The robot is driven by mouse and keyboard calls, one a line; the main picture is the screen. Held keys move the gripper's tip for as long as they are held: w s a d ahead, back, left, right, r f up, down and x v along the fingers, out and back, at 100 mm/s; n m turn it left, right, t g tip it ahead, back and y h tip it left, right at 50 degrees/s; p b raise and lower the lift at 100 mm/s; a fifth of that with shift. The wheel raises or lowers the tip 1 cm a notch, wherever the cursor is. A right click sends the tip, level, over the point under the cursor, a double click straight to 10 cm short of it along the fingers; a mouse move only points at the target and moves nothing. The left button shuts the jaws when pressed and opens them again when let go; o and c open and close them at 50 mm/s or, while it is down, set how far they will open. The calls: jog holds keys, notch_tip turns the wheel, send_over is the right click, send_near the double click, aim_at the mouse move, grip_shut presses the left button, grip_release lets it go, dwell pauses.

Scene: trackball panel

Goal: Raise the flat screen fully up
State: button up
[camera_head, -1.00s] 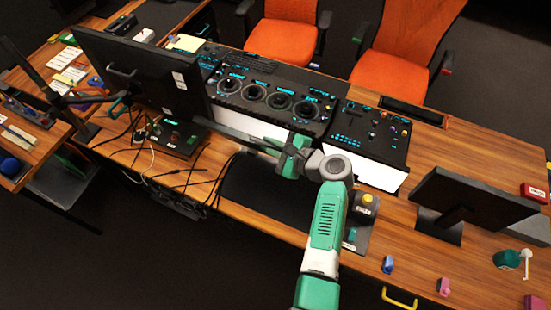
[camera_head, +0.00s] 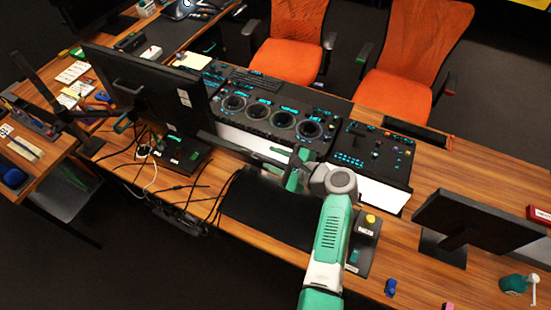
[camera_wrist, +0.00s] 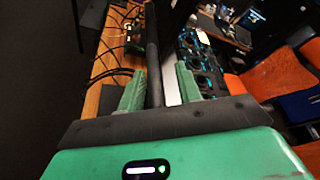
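The flat screen shows nearly edge-on in the head view as a long dark strip (camera_head: 238,150) in front of the central console. It is partly raised; its exact tilt is hard to tell. In the wrist view a dark bar (camera_wrist: 153,50), which looks like its edge, runs lengthwise between my fingers. My gripper (camera_head: 297,168) is at the strip's right end. In the wrist view my gripper (camera_wrist: 160,88) has its two green fingers apart on either side of the bar, with a gap visible on the right. The screen's face is hidden.
A large monitor (camera_head: 140,90) stands at the left. A smaller monitor (camera_head: 475,220) stands at the right. The dial console (camera_head: 270,108) and button console (camera_head: 372,150) lie behind my gripper. A black flat area (camera_head: 265,210) lies below the strip. Cables (camera_head: 185,185) lie at its left.

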jog(key=v, duration=0.8)
jog(key=shift+p, duration=0.35)
jog(key=shift+a, duration=0.1)
